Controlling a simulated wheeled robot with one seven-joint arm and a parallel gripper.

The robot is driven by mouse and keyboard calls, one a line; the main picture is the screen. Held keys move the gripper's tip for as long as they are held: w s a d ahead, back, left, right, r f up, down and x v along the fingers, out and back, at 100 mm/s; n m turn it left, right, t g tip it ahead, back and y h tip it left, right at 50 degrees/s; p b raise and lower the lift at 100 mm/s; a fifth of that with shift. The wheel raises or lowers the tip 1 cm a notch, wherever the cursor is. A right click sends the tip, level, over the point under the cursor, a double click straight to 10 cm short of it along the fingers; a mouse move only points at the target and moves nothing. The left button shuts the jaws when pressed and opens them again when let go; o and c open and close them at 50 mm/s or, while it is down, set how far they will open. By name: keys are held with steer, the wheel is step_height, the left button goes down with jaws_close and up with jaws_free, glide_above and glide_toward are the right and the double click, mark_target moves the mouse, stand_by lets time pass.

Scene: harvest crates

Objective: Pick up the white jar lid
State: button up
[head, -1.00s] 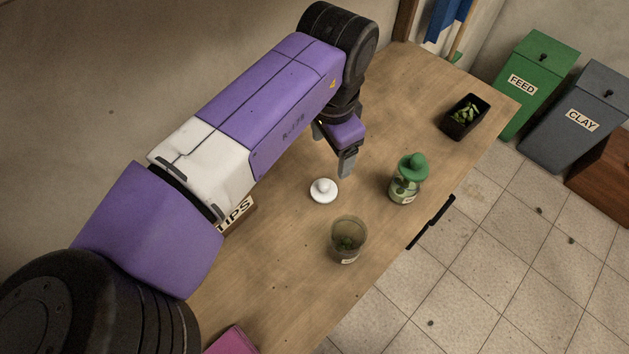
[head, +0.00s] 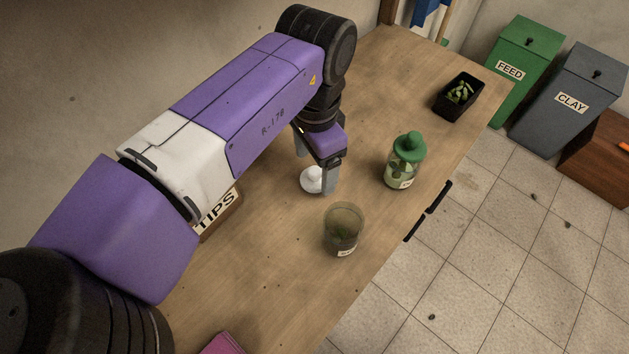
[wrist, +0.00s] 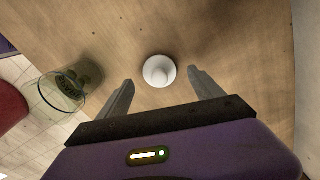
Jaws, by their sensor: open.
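The white jar lid (head: 312,180) is a small round disc with a knob, lying on the wooden table (head: 265,240). In the wrist view the lid (wrist: 159,71) lies knob up, just beyond the fingertips and roughly midway between them. My gripper (head: 316,178) is above the table at the lid, its fingers pointing down, and one finger partly covers the lid in the head view. In the wrist view my gripper (wrist: 160,76) is open, with nothing between its fingers. I cannot tell the exact height of the fingertips.
An open glass jar (head: 343,230) stands in front of the lid, and a green-lidded jar (head: 404,162) stands to its right. A black tray of green pods (head: 460,97) is at the back right. A crate labelled TIPS (head: 218,213) is left, behind my arm.

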step_height(320, 180, down, 3)
steer(key=shift+r+b, duration=0.2)
steer(key=shift+b, duration=0.65)
steer(key=shift+r, duration=0.1)
steer(key=shift+c, duration=0.4)
steer(key=c, duration=1.3)
steer(key=shift+c, duration=0.2)
steer(key=shift+r, duration=0.1)
